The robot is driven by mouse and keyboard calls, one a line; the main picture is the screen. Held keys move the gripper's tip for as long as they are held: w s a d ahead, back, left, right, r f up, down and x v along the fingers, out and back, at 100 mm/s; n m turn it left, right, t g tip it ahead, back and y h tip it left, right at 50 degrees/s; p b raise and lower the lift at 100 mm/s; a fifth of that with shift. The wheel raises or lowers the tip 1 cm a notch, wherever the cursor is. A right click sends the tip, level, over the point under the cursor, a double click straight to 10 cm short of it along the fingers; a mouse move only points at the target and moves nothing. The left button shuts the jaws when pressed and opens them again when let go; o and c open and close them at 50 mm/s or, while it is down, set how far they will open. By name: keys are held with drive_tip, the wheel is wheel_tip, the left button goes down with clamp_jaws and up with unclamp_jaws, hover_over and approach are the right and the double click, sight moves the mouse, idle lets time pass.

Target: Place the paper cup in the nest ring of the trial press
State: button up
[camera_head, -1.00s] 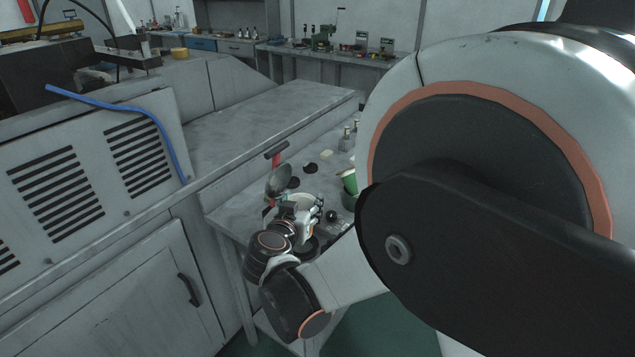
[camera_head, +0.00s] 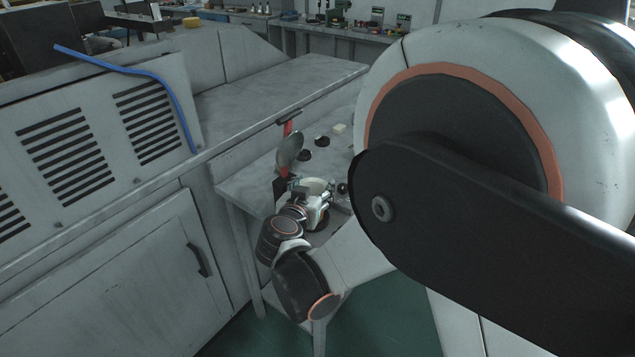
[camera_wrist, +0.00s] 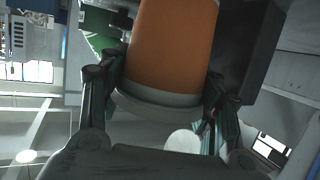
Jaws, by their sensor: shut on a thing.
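My gripper (camera_wrist: 163,72) is shut on the paper cup (camera_wrist: 172,45), which has an orange-brown side and a pale rim in the wrist view. In the head view my gripper (camera_head: 303,192) is low over the side table, and the cup's pale round opening (camera_head: 317,185) shows beside its fingers. A red post with a dark cross handle (camera_head: 287,128) and a tilted grey disc (camera_head: 289,151) stands just behind the gripper; it looks like the trial press. The nest ring cannot be made out; my gripper and the cup cover that spot.
A grey cabinet (camera_head: 130,235) with a blue hose (camera_head: 125,72) is at the left. My arm covers the table's right part.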

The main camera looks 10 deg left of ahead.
drive_tip(key=o, duration=0.9)
drive_tip(key=shift+c, duration=0.2)
